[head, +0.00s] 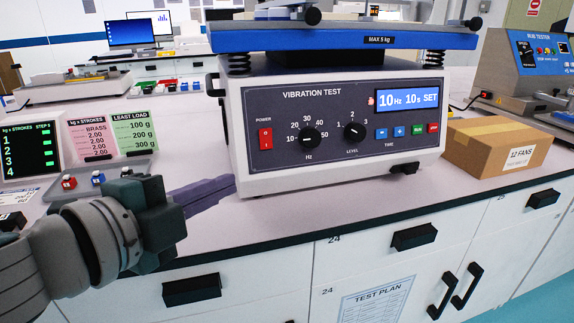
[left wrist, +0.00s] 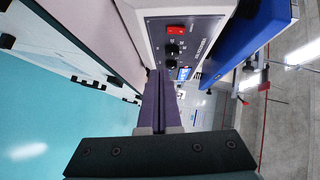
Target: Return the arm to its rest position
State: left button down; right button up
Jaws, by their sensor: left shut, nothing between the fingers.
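My left gripper (head: 232,183) reaches in from the left in the head view, with purple fingers held together and nothing between them. Its fingertips are in front of the lower left corner of the vibration tester (head: 345,160), near the bench's front edge; I cannot tell whether they touch it. In the left wrist view the closed fingers (left wrist: 161,75) point toward the tester's front panel (left wrist: 178,45). My right gripper is not in view.
A cardboard box (head: 470,155) stands right of the tester. A step display (head: 30,148) and a small switch box (head: 98,182) stand at the left. The bench top (head: 300,213) is bare along its front. Drawer handles (head: 414,237) stick out below.

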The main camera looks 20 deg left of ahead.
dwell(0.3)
pick_arm(q)
jog(key=s+r+n+g+y+p, duration=0.2)
jog(key=s+r+n+g+p, duration=0.35)
jog(key=s+n+p, duration=0.45)
jog(key=s+r+n+g+y+p, duration=0.1)
jog(key=s+r+n+g+p, duration=0.6)
jog(key=s, duration=0.5)
notch_tip(320, 180, up, 34)
jog(key=m+p, duration=0.1)
jog(key=p, duration=3.6)
jog(key=shift+s+d+r+t+p, duration=0.15)
jog(key=shift+s+d+t+p, duration=0.15)
jog(key=shift+t+p, duration=0.15)
